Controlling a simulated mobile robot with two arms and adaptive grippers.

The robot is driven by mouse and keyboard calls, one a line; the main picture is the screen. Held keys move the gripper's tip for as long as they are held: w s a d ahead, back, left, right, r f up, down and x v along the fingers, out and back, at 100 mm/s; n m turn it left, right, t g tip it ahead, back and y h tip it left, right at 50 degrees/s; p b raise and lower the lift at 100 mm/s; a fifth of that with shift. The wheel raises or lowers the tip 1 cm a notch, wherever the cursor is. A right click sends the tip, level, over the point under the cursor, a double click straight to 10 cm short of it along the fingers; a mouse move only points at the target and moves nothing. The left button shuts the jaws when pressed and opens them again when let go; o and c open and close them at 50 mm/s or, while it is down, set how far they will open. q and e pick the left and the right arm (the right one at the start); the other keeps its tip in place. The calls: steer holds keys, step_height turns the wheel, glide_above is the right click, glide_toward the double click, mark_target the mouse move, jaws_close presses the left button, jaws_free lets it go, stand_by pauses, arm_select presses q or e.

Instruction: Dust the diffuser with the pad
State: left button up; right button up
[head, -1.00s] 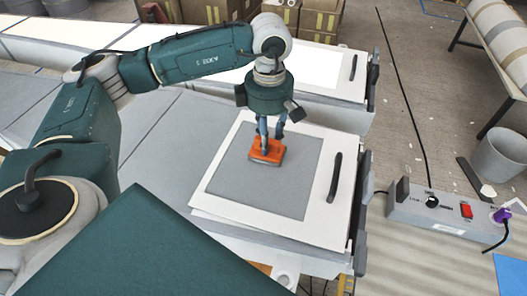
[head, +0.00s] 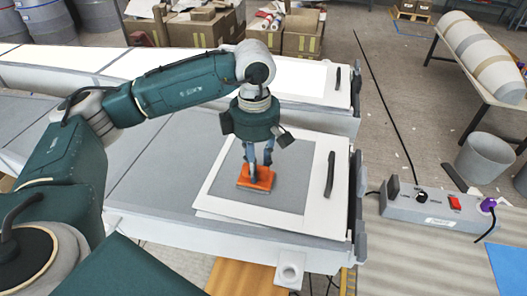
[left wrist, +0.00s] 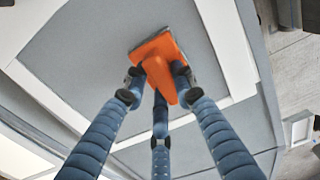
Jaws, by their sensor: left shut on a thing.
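The pad (head: 256,180) is an orange block with an upright orange grip. My left gripper (head: 259,166) is shut on that grip from above, its blue fingers around it. The diffuser appears to be the flat grey panel (head: 285,192) in a white frame with a black handle along its right side. In the left wrist view the fingers hold the orange pad (left wrist: 155,50) against the grey panel (left wrist: 95,45). The pad's underside is hidden. My right gripper is not in view.
A similar bench with a white panel (head: 300,82) lies behind. A grey switch box (head: 430,207) with a red switch and purple plug stands at right. A grey bin (head: 484,158) and a table with a striped roll (head: 482,50) are beyond. Cardboard boxes (head: 300,38) stand behind.

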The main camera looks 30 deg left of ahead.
arm_select(q)
steer(key=r, duration=0.1)
steer(key=r+p, duration=0.1)
steer(key=r, duration=0.1)
steer(key=shift+s+d, duration=0.1)
steer(key=shift+s, duration=0.2)
steer(key=shift+w+r+p, duration=0.35)
steer(key=shift+r+p, duration=0.4)
steer(key=shift+r, duration=0.1)
steer(key=shift+s+r+p, duration=0.1)
steer(key=shift+r+p, duration=0.3)
steer(key=shift+r, duration=0.45)
steer(key=shift+s+r+p, duration=0.1)
steer(key=shift+r+p, duration=0.3)
steer(key=shift+r, duration=0.5)
